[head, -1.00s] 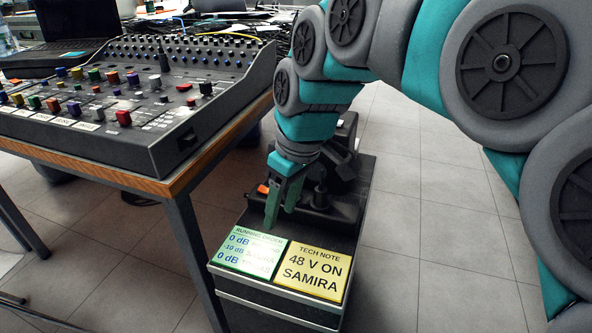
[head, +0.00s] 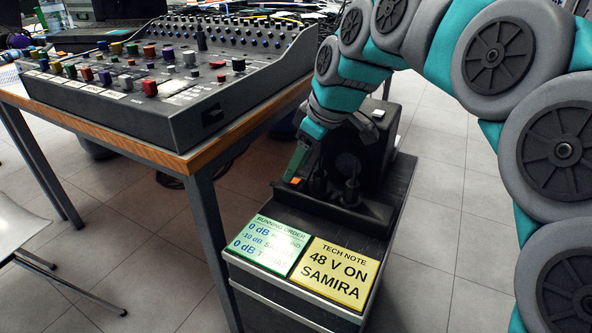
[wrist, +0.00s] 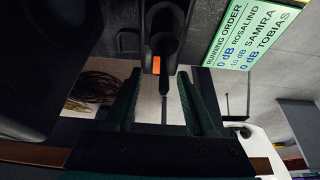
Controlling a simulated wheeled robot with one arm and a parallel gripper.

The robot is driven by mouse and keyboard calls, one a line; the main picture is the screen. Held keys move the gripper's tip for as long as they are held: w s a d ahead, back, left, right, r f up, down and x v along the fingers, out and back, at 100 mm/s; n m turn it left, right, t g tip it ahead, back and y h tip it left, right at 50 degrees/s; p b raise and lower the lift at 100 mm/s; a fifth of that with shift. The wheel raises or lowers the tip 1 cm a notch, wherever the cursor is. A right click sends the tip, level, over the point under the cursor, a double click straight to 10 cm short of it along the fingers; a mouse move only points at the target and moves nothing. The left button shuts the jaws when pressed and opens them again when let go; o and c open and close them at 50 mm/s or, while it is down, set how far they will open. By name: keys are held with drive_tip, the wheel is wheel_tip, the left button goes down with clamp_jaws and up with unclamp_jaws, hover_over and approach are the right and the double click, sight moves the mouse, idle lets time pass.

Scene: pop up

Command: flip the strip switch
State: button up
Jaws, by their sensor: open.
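The black power strip (head: 372,212) lies on top of the low cabinet, with black plugs standing in it. Its orange switch (head: 295,181) is at the strip's left end. In the wrist view the orange switch (wrist: 156,64) shows near the top middle, just ahead of the gap between the fingers. My gripper (head: 293,173) is above that left end, fingers pointing down close to the switch. The two green fingers (wrist: 160,90) are apart with nothing held between them. I cannot tell whether a fingertip touches the switch, or which way it is set.
A green running-order note (head: 270,245) and a yellow tech note (head: 338,272) lie on the cabinet's front part. A black box (head: 365,150) stands behind the strip. The table (head: 150,151) with the mixing desk (head: 190,110) is close on the left. Floor is clear to the right.

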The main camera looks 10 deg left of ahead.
drive_tip(key=shift+x, duration=1.1)
clamp_jaws()
